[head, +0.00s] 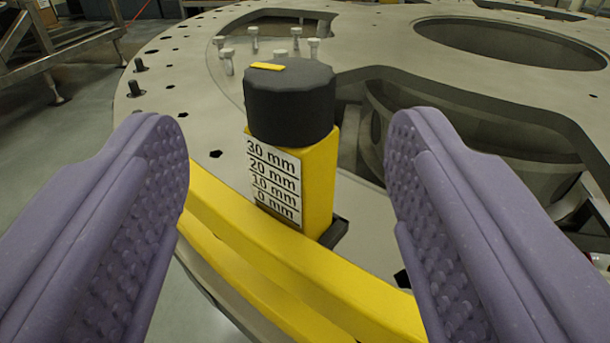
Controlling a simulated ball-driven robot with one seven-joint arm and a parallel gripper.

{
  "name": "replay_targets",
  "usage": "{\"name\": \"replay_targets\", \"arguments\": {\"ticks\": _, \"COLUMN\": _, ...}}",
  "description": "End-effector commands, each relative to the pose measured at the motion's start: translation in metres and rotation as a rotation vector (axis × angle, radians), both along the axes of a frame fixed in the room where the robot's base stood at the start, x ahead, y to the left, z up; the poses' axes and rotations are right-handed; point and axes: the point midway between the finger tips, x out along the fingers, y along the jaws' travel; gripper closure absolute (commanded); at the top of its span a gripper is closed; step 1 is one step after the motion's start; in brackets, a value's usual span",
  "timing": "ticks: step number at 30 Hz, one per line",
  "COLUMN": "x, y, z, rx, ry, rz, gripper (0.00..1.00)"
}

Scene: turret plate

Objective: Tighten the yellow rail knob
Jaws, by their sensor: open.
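The rail knob (290,108) is a dark, faceted cap with a yellow mark on its top. It sits on a yellow post (321,185) that rises from a curved yellow rail (290,262). A white label (273,180) on the post reads 30, 20, 10 and 0 mm from top to bottom. My gripper (288,150) is open, with one purple, studded finger on each side of the picture. The knob and post show between the fingers, farther off, and neither finger touches them. The fingers hide both ends of the rail.
A large grey turret plate (390,35) with holes along its rim spreads behind the knob. Several pale bolts (228,60) stand behind the knob, and dark studs (138,65) stand at the left rim. A round opening (510,43) lies at the upper right. A metal frame (45,50) stands upper left.

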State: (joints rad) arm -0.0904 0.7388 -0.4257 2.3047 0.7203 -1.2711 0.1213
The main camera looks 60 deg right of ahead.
Motion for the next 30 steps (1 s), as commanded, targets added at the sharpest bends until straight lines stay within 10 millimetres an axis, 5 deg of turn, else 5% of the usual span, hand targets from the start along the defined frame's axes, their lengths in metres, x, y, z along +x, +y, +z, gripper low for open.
{"name": "replay_targets", "arguments": {"ticks": 10, "x": 0.033, "y": -0.048, "z": -0.001, "rx": -0.006, "ry": -0.002, "rz": -0.004, "gripper": 0.36}}
{"name": "replay_targets", "arguments": {"ticks": 21, "x": 0.039, "y": -0.056, "z": 0.001, "rx": -0.007, "ry": -0.001, "rz": -0.003, "gripper": 0.36}}
{"name": "replay_targets", "arguments": {"ticks": 28, "x": 0.039, "y": -0.056, "z": 0.001, "rx": -0.007, "ry": -0.001, "rz": -0.003, "gripper": 0.86}}
{"name": "replay_targets", "arguments": {"ticks": 30, "x": 0.039, "y": -0.056, "z": 0.001, "rx": -0.007, "ry": -0.001, "rz": -0.005, "gripper": 0.86}}
